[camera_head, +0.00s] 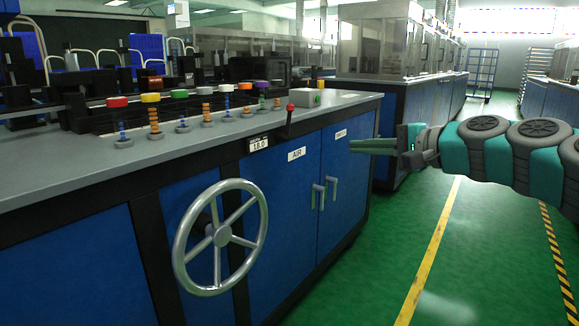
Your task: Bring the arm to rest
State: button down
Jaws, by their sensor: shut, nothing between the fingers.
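My arm (500,150), teal and grey, reaches in from the right edge, stretched out level over the aisle. My gripper (356,146) points left, beside the right end of the blue machine bench. Its fingers are shut with nothing between them. From this view the fingertips overlap the bench's right cabinet edge, and I cannot tell how far they are from it.
The blue bench (60,190) fills the left, with a silver handwheel (221,236), a red-knobbed lever (290,107) and several colored-capped spools (179,94). Two door handles (331,188) stick out. Green floor (480,260) with yellow lines is free at right.

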jog(key=s+a+f+n+g+h+p, duration=0.2)
jog(key=s+a+f+n+g, duration=0.2)
jog(key=s+a+f, duration=0.4)
jog(key=s+a+f+n+g+h+p, duration=0.25)
jog(key=s+f, duration=0.35)
jog(key=s, duration=0.4)
jog(key=s+d+f+n+g+h+p, duration=0.1)
jog(key=s+d+f+g+h, duration=0.2)
jog(key=s, duration=0.7)
jog(key=s+d+f+n+g+h+p, duration=0.1)
jog(key=s+d+f+n+g+h, duration=0.1)
jog(key=s+d+f, duration=0.6)
jog(key=s+f+g+h, duration=0.1)
jog(key=s, duration=0.1)
jog(key=shift+s+p, duration=0.35)
